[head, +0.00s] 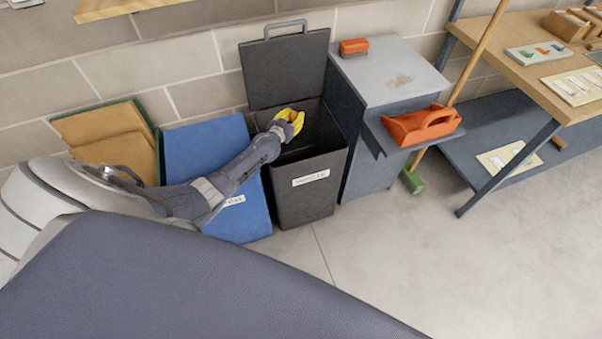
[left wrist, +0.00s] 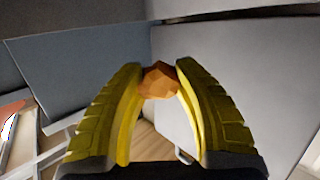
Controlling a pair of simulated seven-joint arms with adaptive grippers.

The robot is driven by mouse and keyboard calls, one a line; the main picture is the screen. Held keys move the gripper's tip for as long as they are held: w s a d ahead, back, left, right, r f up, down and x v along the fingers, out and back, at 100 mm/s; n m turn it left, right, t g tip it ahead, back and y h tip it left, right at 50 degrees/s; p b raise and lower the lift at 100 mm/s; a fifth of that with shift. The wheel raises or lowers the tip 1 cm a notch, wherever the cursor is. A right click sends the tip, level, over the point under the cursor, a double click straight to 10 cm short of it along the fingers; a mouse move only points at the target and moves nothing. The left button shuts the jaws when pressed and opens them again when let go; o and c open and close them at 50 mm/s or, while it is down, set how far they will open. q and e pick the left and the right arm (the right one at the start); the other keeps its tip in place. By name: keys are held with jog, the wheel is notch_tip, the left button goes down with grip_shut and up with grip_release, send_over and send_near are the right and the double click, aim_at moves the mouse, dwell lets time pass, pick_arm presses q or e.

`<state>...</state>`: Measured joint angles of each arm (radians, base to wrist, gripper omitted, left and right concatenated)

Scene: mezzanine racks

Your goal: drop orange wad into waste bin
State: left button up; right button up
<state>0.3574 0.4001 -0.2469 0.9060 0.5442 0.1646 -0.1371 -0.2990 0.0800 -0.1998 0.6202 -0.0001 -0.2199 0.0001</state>
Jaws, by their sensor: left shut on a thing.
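The orange wad (left wrist: 159,81) is a small faceted lump pinched between the yellow fingertips of my left gripper (left wrist: 158,88). In the head view my left gripper (head: 291,118) is shut on the wad, over the left part of the waste bin's mouth. The waste bin (head: 308,203) is dark grey with a white label on its front. Its lid (head: 284,70) stands open, tilted back against the wall. The bottom inside the bin is hidden. My right gripper is not in view.
A blue bin (head: 205,148) and a green-edged bin with brown cardboard (head: 105,131) stand left of the waste bin. A grey cabinet (head: 385,75) with an orange tool carrier (head: 422,126) stands right of it. A broom (head: 478,55) leans beside a wooden bench (head: 535,48). The front floor is clear.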

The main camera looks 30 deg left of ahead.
pick_arm(q)
jog(key=shift+f, duration=0.35)
jog(key=o, duration=1.1)
jog(key=shift+c, duration=0.2)
jog(key=shift+r, duration=0.1)
jog(key=shift+r, duration=4.85)
